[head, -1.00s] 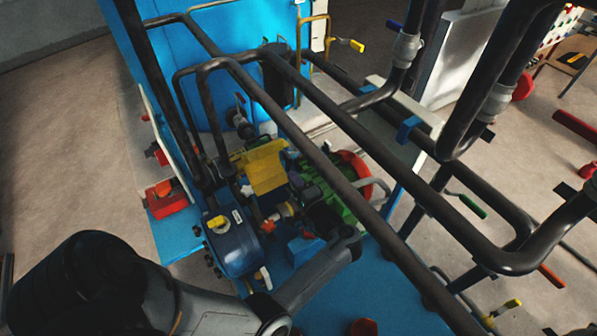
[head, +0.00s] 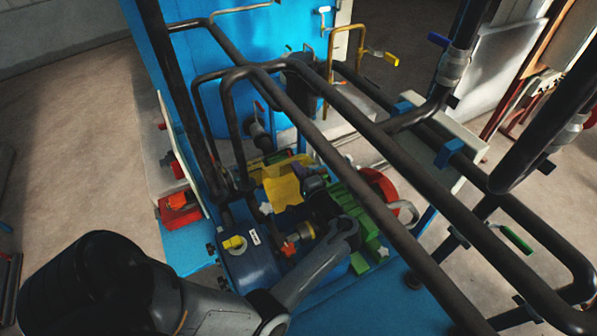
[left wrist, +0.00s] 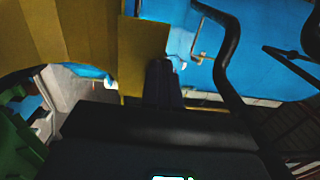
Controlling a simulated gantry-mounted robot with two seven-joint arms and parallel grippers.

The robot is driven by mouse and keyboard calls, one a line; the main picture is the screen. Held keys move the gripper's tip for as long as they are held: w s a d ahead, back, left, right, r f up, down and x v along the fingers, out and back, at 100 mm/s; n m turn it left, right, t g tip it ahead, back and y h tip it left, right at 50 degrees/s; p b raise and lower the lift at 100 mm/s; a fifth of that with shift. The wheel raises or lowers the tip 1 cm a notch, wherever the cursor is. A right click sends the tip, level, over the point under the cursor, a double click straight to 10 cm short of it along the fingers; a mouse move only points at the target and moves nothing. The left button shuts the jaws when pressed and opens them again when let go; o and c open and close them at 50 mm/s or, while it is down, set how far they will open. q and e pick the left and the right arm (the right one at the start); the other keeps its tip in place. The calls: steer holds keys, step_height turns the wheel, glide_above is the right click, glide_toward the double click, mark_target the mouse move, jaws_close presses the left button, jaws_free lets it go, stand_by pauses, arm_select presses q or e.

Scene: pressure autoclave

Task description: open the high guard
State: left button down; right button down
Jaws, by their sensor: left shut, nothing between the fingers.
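A yellow sheet-like guard (head: 282,187) sits low among the machinery under the dark pipes in the head view. I cannot tell whether it is the high guard. It fills much of the upper left of the left wrist view (left wrist: 95,45). My left gripper (head: 306,172) is close to the guard's right side, partly hidden under a pipe. In the left wrist view its dark, closed fingers (left wrist: 163,70) stand in front of the guard's lower right edge; I cannot tell whether they touch it. Nothing is between them. My right gripper is out of view.
Long dark pipes (head: 375,145) cross above the work area, close to my left arm. A green ribbed part (head: 350,205) and a red ring (head: 380,188) lie right of the gripper. A blue tank (head: 250,255) is to the left. A blue vessel wall (head: 225,65) stands behind.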

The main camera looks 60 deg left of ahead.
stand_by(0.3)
arm_select(q)
steer(key=shift+h, duration=0.6)
steer(key=a+p, duration=0.2)
steer(key=a, duration=0.1)
steer(key=a+p, duration=0.1)
steer(key=a, duration=0.1)
steer(key=shift+w+r+p, duration=0.1)
steer(key=shift+r+p, duration=0.15)
steer(key=shift+p, duration=0.1)
steer(key=shift+a, duration=0.3)
steer(key=shift+f, duration=0.15)
steer(key=shift+d, duration=0.1)
